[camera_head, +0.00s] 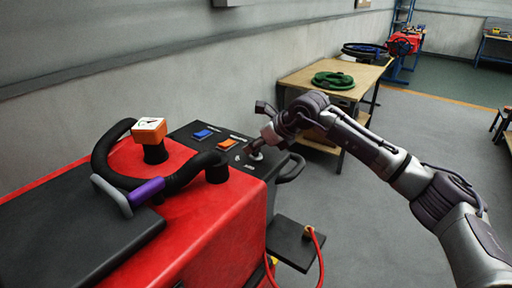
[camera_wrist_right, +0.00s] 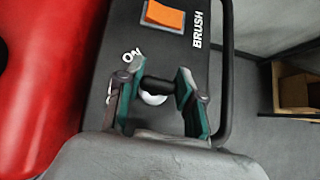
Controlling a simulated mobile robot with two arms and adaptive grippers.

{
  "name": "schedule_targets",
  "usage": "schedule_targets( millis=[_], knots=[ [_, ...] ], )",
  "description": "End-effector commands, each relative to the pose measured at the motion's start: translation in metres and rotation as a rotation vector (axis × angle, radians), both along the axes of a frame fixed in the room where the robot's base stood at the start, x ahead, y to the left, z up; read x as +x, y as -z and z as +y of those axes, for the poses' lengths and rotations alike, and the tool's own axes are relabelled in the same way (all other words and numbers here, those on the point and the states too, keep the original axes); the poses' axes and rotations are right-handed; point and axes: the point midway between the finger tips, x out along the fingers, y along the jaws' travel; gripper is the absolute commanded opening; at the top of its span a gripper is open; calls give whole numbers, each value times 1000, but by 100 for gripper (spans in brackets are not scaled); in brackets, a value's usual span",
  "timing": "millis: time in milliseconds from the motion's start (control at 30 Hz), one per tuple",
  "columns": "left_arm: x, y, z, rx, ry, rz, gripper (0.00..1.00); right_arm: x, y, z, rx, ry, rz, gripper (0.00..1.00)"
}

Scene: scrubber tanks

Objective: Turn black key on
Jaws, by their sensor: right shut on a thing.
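The black key (camera_wrist_right: 158,84) shows in the right wrist view as a dark bar over a pale round base on the black control panel (camera_wrist_right: 112,45). The word "ON" is printed above and left of it. My right gripper (camera_wrist_right: 160,88) is around the key, one teal-padded finger on each side, shut on it. In the head view the right gripper (camera_head: 257,146) is at the panel's right part, and its fingers partly hide the key. I cannot tell the key's exact angle. My left gripper is not in view.
An orange switch (camera_head: 227,144) and a blue switch (camera_head: 203,134) sit left of the gripper. The red scrubber body (camera_head: 215,240) has a black handlebar (camera_head: 108,140). A black loop handle (camera_head: 291,170) flanks the panel. A wooden table (camera_head: 310,75) stands behind; open floor lies right.

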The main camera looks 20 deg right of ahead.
Motion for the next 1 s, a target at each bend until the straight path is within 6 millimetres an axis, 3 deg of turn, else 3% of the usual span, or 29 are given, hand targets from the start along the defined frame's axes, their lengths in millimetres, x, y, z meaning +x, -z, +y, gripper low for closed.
schedule_targets(
  millis=[600,1000],
  knots=[
    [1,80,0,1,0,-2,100,0,5,2,1,529,-6,2],
    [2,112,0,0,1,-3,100,0,1,1,1,841,-5,2]
  ],
)
